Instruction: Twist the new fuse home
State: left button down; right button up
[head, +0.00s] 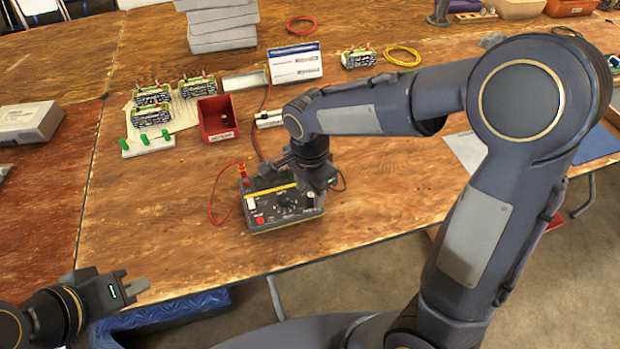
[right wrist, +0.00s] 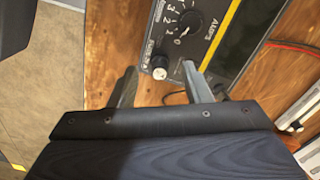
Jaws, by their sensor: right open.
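The black charger (head: 275,213) with a yellow stripe, a dial and a red button lies near the table's front edge. In the right wrist view its panel (right wrist: 205,22) shows the numbered dial and a round silver-tipped fuse cap (right wrist: 160,68) near its edge. My right gripper (head: 318,188) is low over the charger's right end. In the right wrist view my right gripper's open fingers (right wrist: 159,70) stand one on each side of the cap, with gaps visible. How deep the cap sits cannot be told. My left gripper (head: 132,284) is empty, away at the lower left.
A red wire (head: 212,205) loops left of the charger. A red bin (head: 217,120), several battery packs (head: 198,88), a white rack with green pieces (head: 148,144) and a white sign (head: 295,63) stand behind it. The table right of the charger is mostly clear.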

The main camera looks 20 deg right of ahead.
jog(key=shift+f, duration=0.4)
jog(key=shift+c, duration=0.4)
jog(key=c, duration=0.8)
jog(key=shift+m, duration=1.2)
jog(key=shift+m, duration=1.2)
jog(key=shift+m, duration=1.1)
